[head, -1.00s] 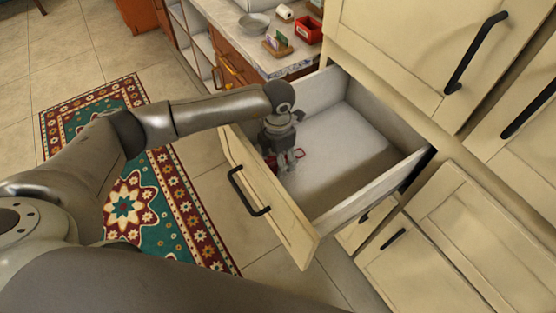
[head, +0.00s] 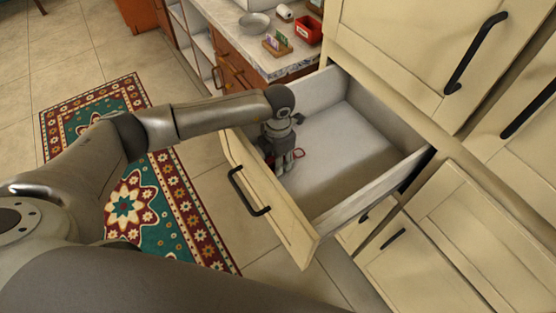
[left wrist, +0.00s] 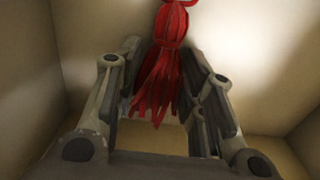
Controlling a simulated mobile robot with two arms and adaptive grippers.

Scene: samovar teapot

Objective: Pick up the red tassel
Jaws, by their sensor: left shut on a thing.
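The red tassel (left wrist: 165,60) hangs between the two fingers of my left gripper (left wrist: 160,68) in the left wrist view, its loop at the top edge and its strands fanned downward. The fingers are closed in on it from both sides. In the head view my left gripper (head: 284,166) points down inside the open drawer, near its front left corner. A small red part of the tassel (head: 299,154) shows beside the fingers; the rest is hidden by the gripper. My right gripper is not in view.
The pulled-out drawer (head: 352,204) has pale walls around the gripper, and the rest of its floor is bare. Cream cabinets with black handles stand to the right. A counter (head: 262,55) behind holds a bowl (head: 254,23) and a red box (head: 308,30). A patterned rug (head: 175,205) lies left.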

